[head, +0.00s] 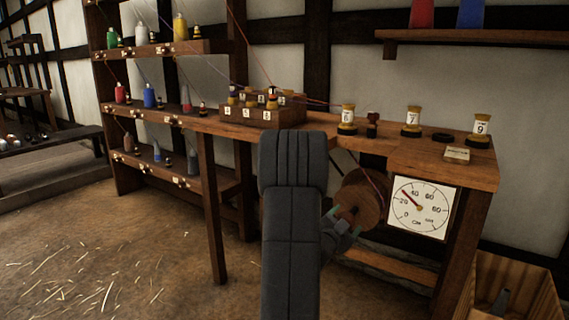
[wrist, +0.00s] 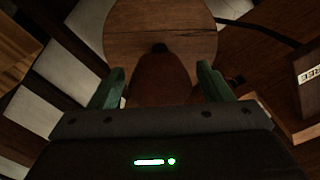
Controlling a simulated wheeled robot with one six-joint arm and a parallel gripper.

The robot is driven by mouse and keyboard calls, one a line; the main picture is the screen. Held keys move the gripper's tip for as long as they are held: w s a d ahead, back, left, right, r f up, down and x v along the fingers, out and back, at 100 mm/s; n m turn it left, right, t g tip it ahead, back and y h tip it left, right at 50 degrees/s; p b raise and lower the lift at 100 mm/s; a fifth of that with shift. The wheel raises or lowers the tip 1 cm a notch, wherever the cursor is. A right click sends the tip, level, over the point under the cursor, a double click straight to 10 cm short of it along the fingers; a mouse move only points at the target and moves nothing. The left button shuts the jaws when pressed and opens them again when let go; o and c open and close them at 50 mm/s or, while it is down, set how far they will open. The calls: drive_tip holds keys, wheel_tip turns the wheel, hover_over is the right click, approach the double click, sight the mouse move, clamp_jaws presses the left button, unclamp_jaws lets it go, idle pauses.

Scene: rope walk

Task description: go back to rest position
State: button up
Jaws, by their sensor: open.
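My gripper (head: 345,219) is low in front of the bench, beside the round wooden wheel (head: 359,203), partly hidden behind my own arm. In the wrist view its two green fingers (wrist: 160,70) are spread apart. A brown rounded wooden piece (wrist: 160,75), which looks like a handle, lies between the fingers in the picture. Behind it is the flat wooden disc (wrist: 160,32). I cannot tell whether either finger touches the brown piece.
The bench (head: 430,163) carries numbered spools and a wooden block (head: 256,117) with several bobbins. A dial (head: 419,207) hangs below its top. Shelves (head: 165,119) with coloured spools stand at left. A wooden crate (head: 530,290) is at lower right. The floor at left is open, with straw.

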drive_tip(key=n, duration=0.6)
drive_tip(key=shift+r+p, duration=0.1)
drive_tip(key=shift+p, duration=0.25)
drive_tip(key=n+p, duration=0.2)
drive_tip(key=n, duration=0.1)
drive_tip(key=shift+n, duration=0.3)
drive_tip(key=shift+n+p, duration=0.8)
drive_tip(key=shift+n, duration=0.5)
